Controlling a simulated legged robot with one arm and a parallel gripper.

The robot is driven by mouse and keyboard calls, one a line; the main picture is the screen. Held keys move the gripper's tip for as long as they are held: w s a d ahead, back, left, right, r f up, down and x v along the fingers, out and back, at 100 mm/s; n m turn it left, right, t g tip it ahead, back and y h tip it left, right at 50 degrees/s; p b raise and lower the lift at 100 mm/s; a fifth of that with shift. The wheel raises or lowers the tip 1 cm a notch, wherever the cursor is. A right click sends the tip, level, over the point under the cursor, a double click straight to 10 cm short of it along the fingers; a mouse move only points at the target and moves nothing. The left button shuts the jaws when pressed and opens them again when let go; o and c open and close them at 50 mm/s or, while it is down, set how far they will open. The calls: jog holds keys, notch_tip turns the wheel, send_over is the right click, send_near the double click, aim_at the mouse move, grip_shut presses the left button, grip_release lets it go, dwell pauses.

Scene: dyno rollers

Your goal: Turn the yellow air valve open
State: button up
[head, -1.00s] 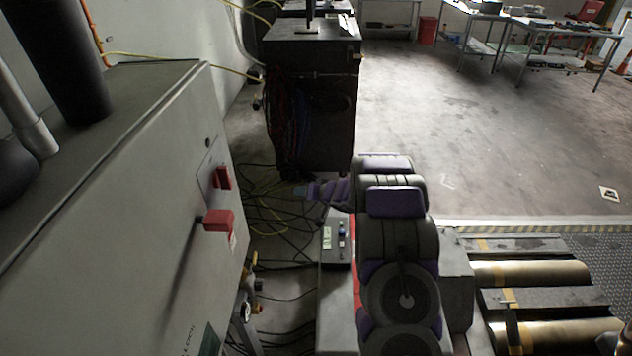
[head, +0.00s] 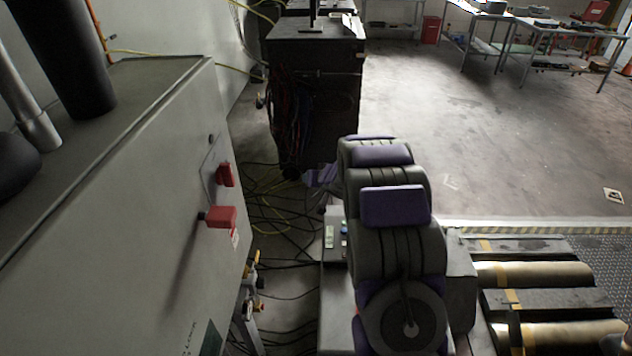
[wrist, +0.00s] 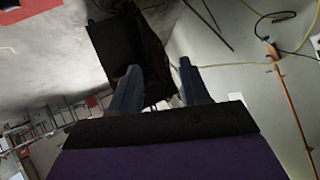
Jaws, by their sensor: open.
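A small yellow valve fitting (head: 256,257) shows in the head view, low beside the right edge of the large grey cabinet, among other small fittings. Its handle position is too small to tell. My gripper (wrist: 160,78) is open and empty in the wrist view, its two fingers apart. In the head view my gripper is mostly hidden behind my own arm, with only a purple part (head: 320,176) showing. It is beyond and to the right of the yellow valve, apart from it. The valve cannot be made out in the wrist view.
The grey cabinet (head: 110,220) with a red switch handle (head: 220,217) fills the left. Cables (head: 275,215) lie on the floor near the valve. A dark cabinet (head: 313,95) stands ahead. Brass-coloured rollers (head: 535,275) are at right. Open floor (head: 500,150) lies ahead right.

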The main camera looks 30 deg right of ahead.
jog(key=s+d+f+m+g+h+p, duration=0.1)
jog(key=s+d+f+m+g+h, duration=0.15)
jog(key=s+d+f+m, duration=0.35)
jog(key=s+d+f+m+g+h, duration=0.1)
jog(key=s+d+f+m+g, duration=0.4)
jog(key=f, duration=0.4)
jog(key=s+a+f+m+g+y+p, duration=0.1)
jog(key=s+a+f+m+g+y, duration=0.3)
jog(key=s+a+f+m+y, duration=0.6)
jog(key=m+t+y+p, duration=0.2)
jog(key=m+t+y, duration=0.75)
jog(key=m, duration=0.55)
send_near(258, 256)
jog(key=b+x, duration=0.2)
jog(key=x, duration=1)
jog(key=shift+w, duration=0.1)
